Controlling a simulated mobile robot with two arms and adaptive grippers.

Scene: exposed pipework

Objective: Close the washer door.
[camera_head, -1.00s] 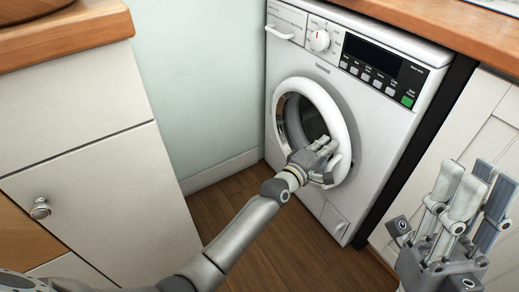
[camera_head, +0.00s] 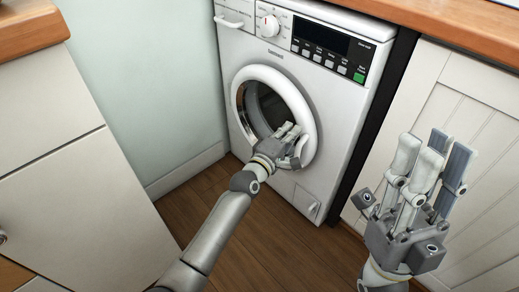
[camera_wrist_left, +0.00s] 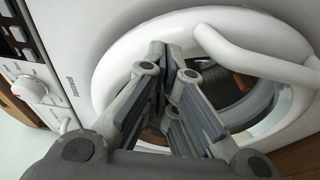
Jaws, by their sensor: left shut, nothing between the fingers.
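The white washer (camera_head: 340,110) stands under the wooden counter. Its round white door (camera_head: 262,72) with dark glass sits at the front face and looks shut or nearly so; I cannot tell whether it is latched. My left gripper (camera_head: 289,131) is at the lower right of the door ring, touching or very close to it. In the left wrist view, the left gripper's fingers (camera_wrist_left: 178,55) are together with nothing between them, in front of the door ring (camera_wrist_left: 115,65) and beside its white handle (camera_wrist_left: 262,62). My right gripper (camera_head: 428,152) is raised at the right, fingers spread and empty.
A white cabinet (camera_head: 95,210) stands at the left, and a panelled cabinet (camera_head: 465,105) at the right behind my right gripper. The wooden floor (camera_head: 290,240) in front of the washer is clear. A counter edge (camera_head: 460,35) runs above the washer.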

